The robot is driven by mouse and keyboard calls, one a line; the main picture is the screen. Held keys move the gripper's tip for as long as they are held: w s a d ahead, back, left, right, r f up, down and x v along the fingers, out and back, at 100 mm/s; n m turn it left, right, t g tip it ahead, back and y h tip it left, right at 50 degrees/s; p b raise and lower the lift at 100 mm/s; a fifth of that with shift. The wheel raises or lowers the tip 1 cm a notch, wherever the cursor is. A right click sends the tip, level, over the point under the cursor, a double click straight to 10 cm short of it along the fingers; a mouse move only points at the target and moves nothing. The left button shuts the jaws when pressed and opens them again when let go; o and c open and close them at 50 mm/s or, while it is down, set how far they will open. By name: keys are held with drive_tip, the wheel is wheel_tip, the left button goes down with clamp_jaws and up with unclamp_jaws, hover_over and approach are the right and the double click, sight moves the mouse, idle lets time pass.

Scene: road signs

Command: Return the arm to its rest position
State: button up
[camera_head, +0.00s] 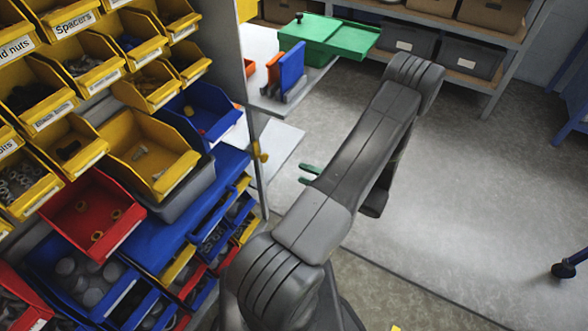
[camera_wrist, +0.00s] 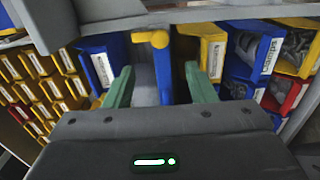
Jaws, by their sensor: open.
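My gripper (camera_wrist: 160,88) is open in the wrist view, with its two green fingers apart. In the head view my grey arm reaches up and away from the lower middle. The green fingertips (camera_head: 310,174) show just left of the arm, near the edge of a light shelf. The rest of the gripper is mostly hidden behind the arm there.
Yellow, red and blue part bins (camera_head: 140,150) fill the left side, close to my arm. A grey shelf (camera_head: 285,98) holds a green box (camera_head: 318,38) and a blue plate (camera_head: 291,68). A rack with boxes (camera_head: 470,60) stands behind.

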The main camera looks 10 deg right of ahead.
sight(267, 158)
drive_tip(key=shift+s+d, duration=0.35)
drive_tip(key=shift+d, duration=0.1)
drive_tip(key=shift+w+a, duration=0.1)
drive_tip(key=x, duration=1.3)
drive_tip(key=shift+w+a, duration=0.2)
drive_tip(key=shift+a, duration=0.1)
drive_tip(key=shift+d, duration=0.1)
